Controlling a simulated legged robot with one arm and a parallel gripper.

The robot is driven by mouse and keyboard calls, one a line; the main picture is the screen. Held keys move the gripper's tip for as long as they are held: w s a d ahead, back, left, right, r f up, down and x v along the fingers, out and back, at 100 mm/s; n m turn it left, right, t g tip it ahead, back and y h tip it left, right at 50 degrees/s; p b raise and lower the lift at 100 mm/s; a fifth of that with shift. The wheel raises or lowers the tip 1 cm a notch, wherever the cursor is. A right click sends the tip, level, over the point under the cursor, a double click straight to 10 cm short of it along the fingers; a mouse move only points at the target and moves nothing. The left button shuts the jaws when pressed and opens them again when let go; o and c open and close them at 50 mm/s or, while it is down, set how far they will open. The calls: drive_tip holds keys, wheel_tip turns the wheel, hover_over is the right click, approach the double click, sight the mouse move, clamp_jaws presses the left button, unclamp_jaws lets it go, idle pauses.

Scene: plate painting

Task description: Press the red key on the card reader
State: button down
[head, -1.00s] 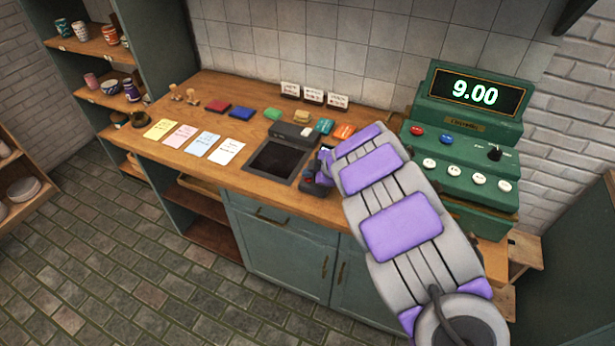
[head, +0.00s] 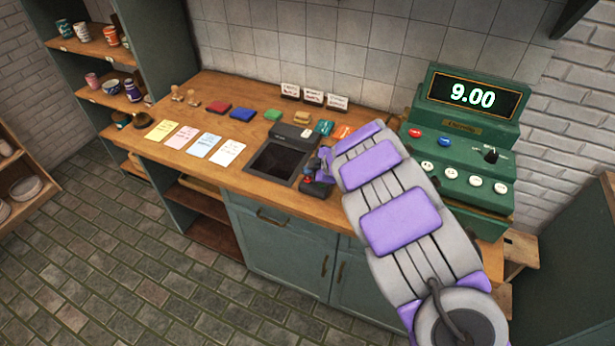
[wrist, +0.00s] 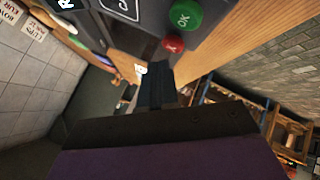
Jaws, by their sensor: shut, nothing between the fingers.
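The dark card reader (head: 317,189) lies near the front edge of the wooden counter, to the right of the dark recess. Its red key (head: 307,181) shows as a small spot in the head view. In the wrist view the red key (wrist: 173,43) is at the top, next to the green OK key (wrist: 185,14). My gripper (wrist: 157,70) is shut and empty, its dark fingertips just below the red key in the picture. I cannot tell whether they touch it. In the head view my gripper is over the reader's far part, mostly hidden by my purple-and-grey arm.
A green cash register (head: 465,150) reading 9.00 stands right of my arm. Coloured blocks, paper notes and small white signs (head: 312,97) sit along the counter (head: 180,100). The dark recess (head: 275,160) is left of the reader. Shelves with cups stand at far left.

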sight(310, 180)
wheel_tip(310, 180, up, 5)
drive_tip(key=p, duration=0.6)
idle(0.3)
idle(0.5)
